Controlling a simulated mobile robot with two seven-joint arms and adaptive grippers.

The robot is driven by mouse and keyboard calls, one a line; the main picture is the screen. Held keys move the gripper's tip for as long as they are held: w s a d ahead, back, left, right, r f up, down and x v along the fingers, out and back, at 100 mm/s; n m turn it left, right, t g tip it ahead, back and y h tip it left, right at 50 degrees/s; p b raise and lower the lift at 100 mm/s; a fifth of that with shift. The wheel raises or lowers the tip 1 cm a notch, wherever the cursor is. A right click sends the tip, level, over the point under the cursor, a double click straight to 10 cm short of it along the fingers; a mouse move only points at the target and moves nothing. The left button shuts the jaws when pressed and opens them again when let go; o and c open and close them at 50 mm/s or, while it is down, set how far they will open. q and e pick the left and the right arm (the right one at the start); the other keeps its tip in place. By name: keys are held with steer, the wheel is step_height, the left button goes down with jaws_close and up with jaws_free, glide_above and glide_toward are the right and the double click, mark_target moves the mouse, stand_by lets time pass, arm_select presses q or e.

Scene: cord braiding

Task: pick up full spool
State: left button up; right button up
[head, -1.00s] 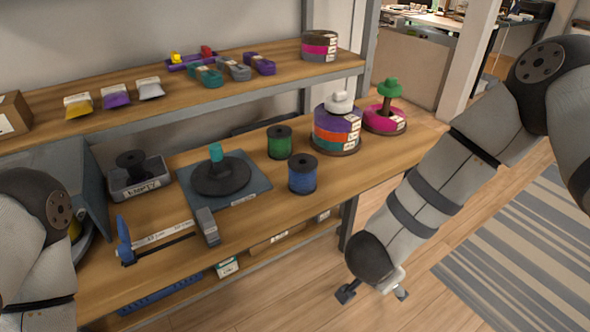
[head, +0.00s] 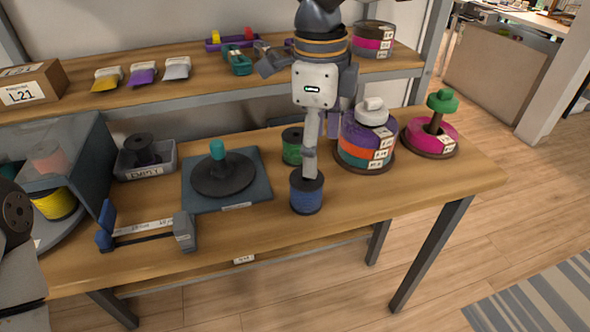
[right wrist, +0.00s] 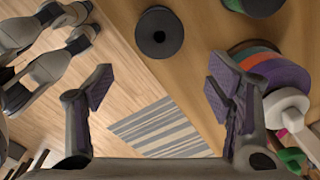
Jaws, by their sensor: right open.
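A blue spool (head: 307,196) with black flanges stands upright near the front edge of the workbench. A green spool (head: 292,150) stands just behind it, partly hidden by my gripper. My right gripper (head: 322,150) points down above the blue spool, open and empty. In the right wrist view, the dark round top of the blue spool (right wrist: 160,32) shows near the top, beyond the gap between the two open fingers (right wrist: 156,88). The green spool (right wrist: 262,4) is cut off at the top edge. My left gripper is out of view; only part of my left arm shows.
Left of the spools are a dark turntable on a mat (head: 250,192), a grey tray marked EMPTY (head: 165,171) and a blue-ended bar tool (head: 150,232). Stacked coloured coils (head: 352,152) stand close on the right, a magenta coil (head: 432,148) beyond. A shelf (head: 275,85) runs behind.

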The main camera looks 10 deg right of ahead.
mark_target(307, 190)
steer(key=f, duration=0.3)
steer(key=a+f, duration=0.1)
steer(key=f, duration=0.3)
steer(key=w+f, duration=0.1)
steer(key=f, duration=0.3)
steer(key=shift+a+b, duration=0.15)
steer(key=shift+b, duration=0.15)
steer(key=c, duration=1.3)
